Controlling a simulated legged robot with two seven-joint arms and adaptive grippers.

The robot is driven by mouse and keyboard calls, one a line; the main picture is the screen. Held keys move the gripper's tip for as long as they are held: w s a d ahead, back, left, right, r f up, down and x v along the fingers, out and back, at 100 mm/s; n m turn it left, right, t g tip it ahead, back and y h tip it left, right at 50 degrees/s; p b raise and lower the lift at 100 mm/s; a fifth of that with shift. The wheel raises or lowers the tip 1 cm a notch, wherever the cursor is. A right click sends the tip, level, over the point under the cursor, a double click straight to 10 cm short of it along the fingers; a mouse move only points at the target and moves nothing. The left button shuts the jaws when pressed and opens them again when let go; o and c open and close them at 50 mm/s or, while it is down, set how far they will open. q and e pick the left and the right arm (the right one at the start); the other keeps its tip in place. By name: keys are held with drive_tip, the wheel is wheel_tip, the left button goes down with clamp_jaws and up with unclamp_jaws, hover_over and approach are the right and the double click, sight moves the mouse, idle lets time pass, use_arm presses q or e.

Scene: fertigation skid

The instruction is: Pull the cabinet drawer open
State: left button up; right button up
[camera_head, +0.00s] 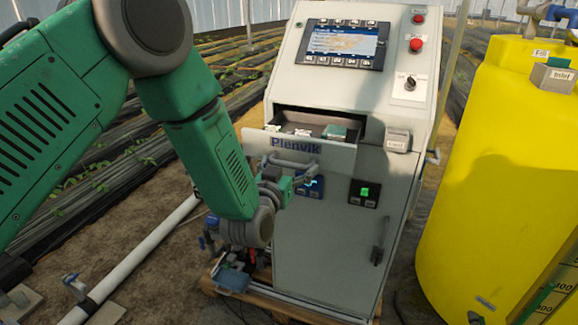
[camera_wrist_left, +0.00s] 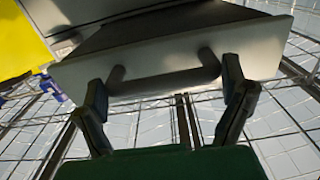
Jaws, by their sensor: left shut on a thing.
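The grey cabinet (camera_head: 335,235) stands in the middle of the head view. Its drawer (camera_head: 260,142), marked "Plenvik", stands partly open, and small items show inside. The drawer handle (camera_head: 292,164) is a bar on the drawer front, and it also shows in the wrist view (camera_wrist_left: 165,84). My left gripper (camera_head: 298,180) is at the handle, partly hidden behind its own wrist in the head view. In the wrist view its two fingers (camera_wrist_left: 165,90) stand at either end of the handle bar, shut on it. My right gripper is not in view.
A screen panel (camera_head: 345,42) with red buttons sits above the drawer. A lower door handle (camera_head: 380,240) sticks out below right. A yellow tank (camera_head: 500,180) stands close on the right. A white pipe (camera_head: 145,255) crosses the ground at left.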

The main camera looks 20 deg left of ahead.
use_arm(q)
drive_tip(key=o, duration=1.4)
drive_tip(key=shift+s+d+f, duration=0.1)
drive_tip(key=shift+f, duration=0.15)
drive_tip(key=s, duration=1.1)
drive_tip(key=shift+s+a, duration=0.2)
drive_tip(key=shift+s, duration=0.1)
drive_tip(key=shift+f, duration=0.15)
